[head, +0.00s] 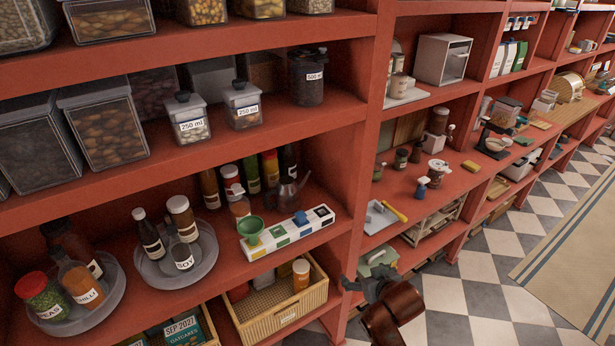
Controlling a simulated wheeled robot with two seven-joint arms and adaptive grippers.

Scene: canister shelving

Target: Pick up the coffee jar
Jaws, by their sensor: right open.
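No label reading coffee can be made out. A dark, black-lidded jar marked 500 ml (308,82) stands upright on the middle red shelf, near the upright post. A smaller brown jar (437,122) stands in the bay to the right; I cannot tell whether either is the coffee jar. My right gripper (360,283) is low in front of the post, open and empty, well below and apart from both jars. My left gripper is not in view.
Two clear 250 ml canisters (188,118) (242,106) stand left of the dark jar. Below are turntables (205,262) with bottles, a white box with coloured squares (290,238) and a wicker basket (262,322).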

